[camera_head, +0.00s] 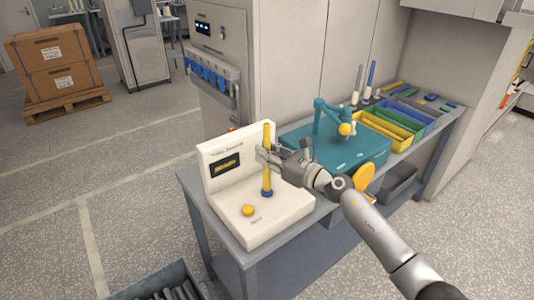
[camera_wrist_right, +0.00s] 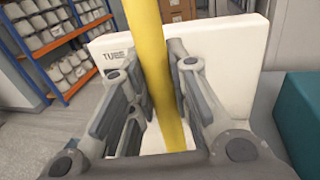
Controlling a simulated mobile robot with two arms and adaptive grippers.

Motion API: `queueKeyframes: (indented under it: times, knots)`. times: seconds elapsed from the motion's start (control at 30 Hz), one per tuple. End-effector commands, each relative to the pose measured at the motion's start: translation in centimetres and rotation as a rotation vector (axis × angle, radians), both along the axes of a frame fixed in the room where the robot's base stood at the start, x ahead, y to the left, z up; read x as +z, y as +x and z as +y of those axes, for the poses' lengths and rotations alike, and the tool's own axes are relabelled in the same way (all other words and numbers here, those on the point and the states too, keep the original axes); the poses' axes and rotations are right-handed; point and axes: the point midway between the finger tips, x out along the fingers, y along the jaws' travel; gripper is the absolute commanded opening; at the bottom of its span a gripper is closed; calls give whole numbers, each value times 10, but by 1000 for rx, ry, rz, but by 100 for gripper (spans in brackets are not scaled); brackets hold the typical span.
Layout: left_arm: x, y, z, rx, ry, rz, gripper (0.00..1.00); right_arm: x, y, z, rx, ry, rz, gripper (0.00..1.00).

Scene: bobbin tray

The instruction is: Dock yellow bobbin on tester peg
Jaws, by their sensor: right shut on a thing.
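The yellow bobbin (camera_head: 267,176) stands upright over the white tester (camera_head: 222,209). Its lower end meets a dark blue collar (camera_head: 267,193) on the tester's base; the peg is hidden, so I cannot tell whether the bobbin is fully seated. My right gripper (camera_head: 266,153) is shut on the bobbin around its middle, coming from the right. In the right wrist view the bobbin (camera_wrist_right: 160,75) runs between the two grey fingers, with the tester's white back panel (camera_wrist_right: 225,45) behind. My left gripper is not in view.
An orange-yellow button (camera_head: 248,210) sits on the tester's front. A teal case with a teal stand (camera_head: 320,120) is to the right. Yellow, green and blue trays (camera_head: 384,133) and several upright bobbins lie farther back. A crate of grey tubes (camera_head: 160,282) is at bottom left.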

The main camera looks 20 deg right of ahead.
Motion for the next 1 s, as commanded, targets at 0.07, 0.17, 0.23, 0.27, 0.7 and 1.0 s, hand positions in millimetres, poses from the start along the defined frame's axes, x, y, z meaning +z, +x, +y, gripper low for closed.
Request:
queueKeyframes:
  times: [0.07,0.17,0.23,0.27,0.7,1.0]
  knots:
    - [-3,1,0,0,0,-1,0,-3,0,0,0,0,0,0]
    - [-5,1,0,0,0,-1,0,-5,0,0,0,0,0,0]
    - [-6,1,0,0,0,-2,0,-6,0,0,0,0,0,0]
    - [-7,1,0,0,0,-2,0,-7,0,0,0,0,0,0]
    - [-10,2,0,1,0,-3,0,-10,0,0,0,0,0,27]
    - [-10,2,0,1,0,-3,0,-12,-6,-5,-1,-1,2,27]
